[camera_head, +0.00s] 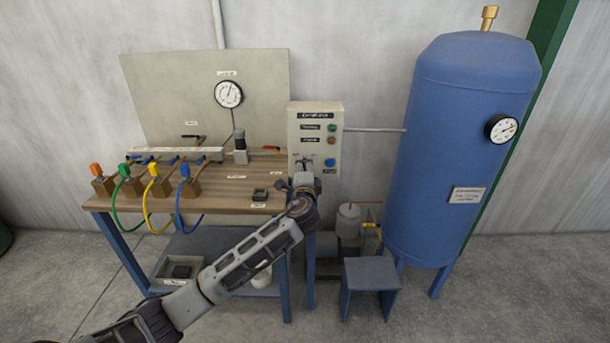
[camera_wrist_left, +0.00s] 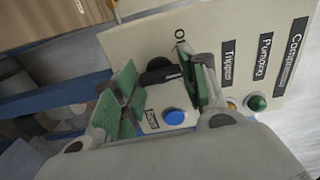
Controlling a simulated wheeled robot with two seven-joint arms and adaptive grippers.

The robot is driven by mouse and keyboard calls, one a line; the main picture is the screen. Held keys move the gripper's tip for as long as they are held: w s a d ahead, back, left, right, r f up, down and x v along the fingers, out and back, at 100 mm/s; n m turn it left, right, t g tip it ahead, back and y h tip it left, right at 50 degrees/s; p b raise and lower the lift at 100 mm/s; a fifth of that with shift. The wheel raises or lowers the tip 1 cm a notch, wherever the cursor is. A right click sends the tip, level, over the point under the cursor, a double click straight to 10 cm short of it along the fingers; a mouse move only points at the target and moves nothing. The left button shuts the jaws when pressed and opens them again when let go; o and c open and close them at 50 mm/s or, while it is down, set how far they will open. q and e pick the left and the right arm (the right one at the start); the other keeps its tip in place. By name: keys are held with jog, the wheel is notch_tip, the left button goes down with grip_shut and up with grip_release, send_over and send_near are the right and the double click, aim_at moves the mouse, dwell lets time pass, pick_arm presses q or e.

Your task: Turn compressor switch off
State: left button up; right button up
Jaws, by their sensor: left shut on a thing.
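The compressor control panel (camera_head: 297,112) is a pale box at the right end of the workbench. It has a green light (camera_head: 332,127), an orange-red light (camera_head: 331,140) and a blue button (camera_head: 330,162). My left gripper (camera_head: 304,178) is at the panel's lower left part and covers most of the switch there. In the left wrist view, the black switch knob (camera_wrist_left: 163,75) sits between the green finger pads of the gripper (camera_wrist_left: 160,88), which is shut on it. The panel (camera_wrist_left: 145,42) and blue button (camera_wrist_left: 174,117) show there too. The knob's exact setting is hard to tell. My right gripper is out of view.
The workbench (camera_head: 225,196) holds valves with coloured handles and hoses, and a gauge (camera_head: 228,93) is on its backboard. A blue tank (camera_head: 455,150) stands to the right, with a small blue stool (camera_head: 370,274) in front. Open floor lies in the foreground.

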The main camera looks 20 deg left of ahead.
pick_arm(q)
jog(key=shift+f+n+b, duration=0.15)
jog(key=shift+n+b, duration=2.2)
jog(key=shift+n, duration=1.95)
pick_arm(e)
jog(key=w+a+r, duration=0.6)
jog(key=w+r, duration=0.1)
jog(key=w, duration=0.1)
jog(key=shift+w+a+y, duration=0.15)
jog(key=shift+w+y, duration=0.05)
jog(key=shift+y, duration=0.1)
pick_arm(q)
jog(key=o, duration=1)
jog(key=shift+v, duration=6)
